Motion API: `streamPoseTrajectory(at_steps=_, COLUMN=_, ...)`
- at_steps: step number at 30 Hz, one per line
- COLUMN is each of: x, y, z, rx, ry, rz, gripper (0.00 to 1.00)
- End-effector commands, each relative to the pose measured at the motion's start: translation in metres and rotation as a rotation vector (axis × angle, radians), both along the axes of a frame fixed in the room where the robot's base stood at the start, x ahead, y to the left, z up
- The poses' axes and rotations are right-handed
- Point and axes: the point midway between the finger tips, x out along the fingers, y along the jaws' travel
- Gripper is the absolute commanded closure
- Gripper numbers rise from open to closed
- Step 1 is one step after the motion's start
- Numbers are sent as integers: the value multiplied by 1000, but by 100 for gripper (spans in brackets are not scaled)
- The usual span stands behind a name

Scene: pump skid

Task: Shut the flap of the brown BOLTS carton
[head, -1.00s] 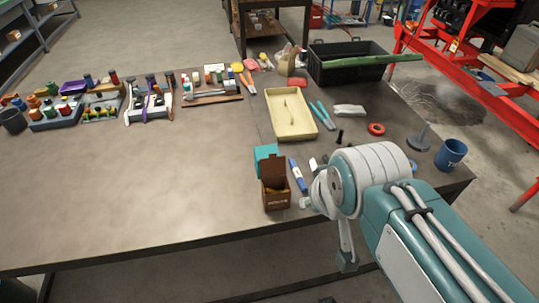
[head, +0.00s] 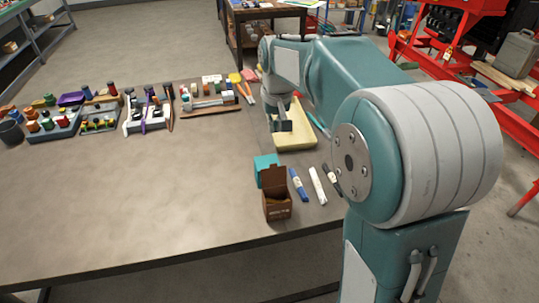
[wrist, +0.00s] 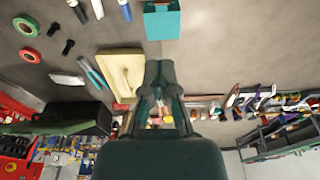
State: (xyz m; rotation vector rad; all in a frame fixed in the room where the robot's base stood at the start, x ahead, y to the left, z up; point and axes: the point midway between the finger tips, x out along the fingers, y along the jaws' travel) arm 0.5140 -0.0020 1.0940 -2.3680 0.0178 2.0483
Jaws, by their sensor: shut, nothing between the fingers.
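The brown BOLTS carton (head: 278,208) stands on the table near its front edge. Its flap (head: 273,177) is up at the far side, and the top is open. My gripper (head: 284,124) is shut and empty, beyond the carton, above the near part of the yellow tray in the head view. It also shows in the wrist view (wrist: 160,66), with its fingertips together.
A teal box (head: 265,165) stands directly behind the carton; it also shows in the wrist view (wrist: 162,22). A blue marker (head: 298,184) and a white one (head: 318,186) lie to its right. The yellow tray (head: 296,140) lies farther back. The table left of the carton is clear.

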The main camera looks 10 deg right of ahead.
Motion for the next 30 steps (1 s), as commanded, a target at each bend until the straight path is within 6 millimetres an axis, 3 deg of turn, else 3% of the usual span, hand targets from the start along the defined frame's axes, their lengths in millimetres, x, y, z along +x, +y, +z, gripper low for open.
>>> streamPoseTrajectory(at_steps=3, x=25, y=0, z=-18, rx=0, ry=35, rz=-2, gripper=100)
streamPoseTrajectory(at_steps=7, x=36, y=0, z=-27, rx=0, ry=51, rz=-2, gripper=100)
streamPoseTrajectory(at_steps=11, x=38, y=-1, z=-34, rx=0, ry=54, rz=-3, gripper=100)
streamPoseTrajectory(at_steps=27, x=45, y=-1, z=-122, rx=0, ry=55, rz=-2, gripper=100)
streamPoseTrajectory(at_steps=29, x=46, y=-1, z=-131, rx=0, ry=56, rz=-2, gripper=100)
streamPoseTrajectory(at_steps=30, x=40, y=0, z=-126, rx=0, ry=51, rz=-2, gripper=100)
